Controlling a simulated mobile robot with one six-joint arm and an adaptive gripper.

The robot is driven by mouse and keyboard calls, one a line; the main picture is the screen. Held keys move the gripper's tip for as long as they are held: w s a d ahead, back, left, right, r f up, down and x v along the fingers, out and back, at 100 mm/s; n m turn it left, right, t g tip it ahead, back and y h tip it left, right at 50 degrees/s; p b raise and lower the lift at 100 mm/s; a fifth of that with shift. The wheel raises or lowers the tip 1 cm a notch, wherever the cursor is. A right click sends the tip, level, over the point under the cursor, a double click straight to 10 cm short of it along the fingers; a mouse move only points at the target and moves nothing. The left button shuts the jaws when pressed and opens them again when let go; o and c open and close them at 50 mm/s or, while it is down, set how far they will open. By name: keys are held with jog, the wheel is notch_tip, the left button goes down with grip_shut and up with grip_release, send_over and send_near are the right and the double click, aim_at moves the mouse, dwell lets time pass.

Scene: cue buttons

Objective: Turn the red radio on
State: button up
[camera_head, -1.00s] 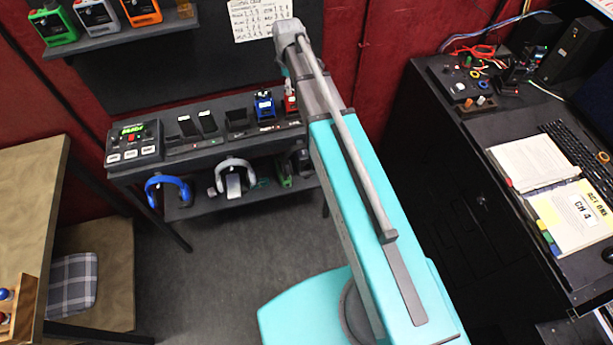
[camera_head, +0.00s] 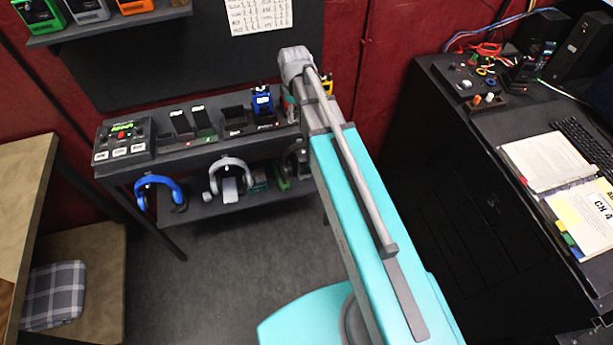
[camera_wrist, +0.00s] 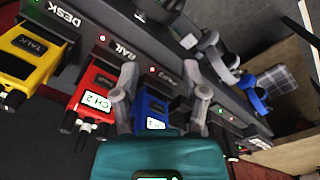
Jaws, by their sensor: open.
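The red radio (camera_wrist: 93,88), marked "CH 2", sits in the rack slot labelled "RAIL" in the wrist view. Dark knobs show at its near end; their setting cannot be read. In the head view my arm hides most or all of it. My gripper (camera_wrist: 165,85) is open, with its two grey fingers apart. The red radio lies just left of the left finger, which partly overlaps its edge. The blue radio (camera_wrist: 153,108) shows between the fingers. Whether either finger touches a radio cannot be told.
A yellow radio (camera_wrist: 27,52) stands left of the red one. The blue radio (camera_head: 262,100) also shows in the head view. Headphones (camera_head: 230,172) hang under the rack, a button box (camera_head: 125,138) is at its left end, and a dark desk (camera_head: 450,180) stands right.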

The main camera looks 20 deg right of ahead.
jog(key=s+f+m+b, duration=0.8)
jog(key=s+f+b, duration=0.4)
jog(key=f+b, duration=0.3)
jog(key=shift+f, duration=0.5)
jog(key=shift+r, duration=0.1)
dwell(0.4)
jog(key=shift+m, duration=0.3)
jog(key=r+p, duration=0.1)
jog(key=s+r+p, duration=0.1)
jog(key=r+p, duration=0.1)
jog(key=s+r+p, duration=0.1)
jog(key=r+p, duration=0.1)
jog(key=shift+r, duration=0.1)
dwell(1.4)
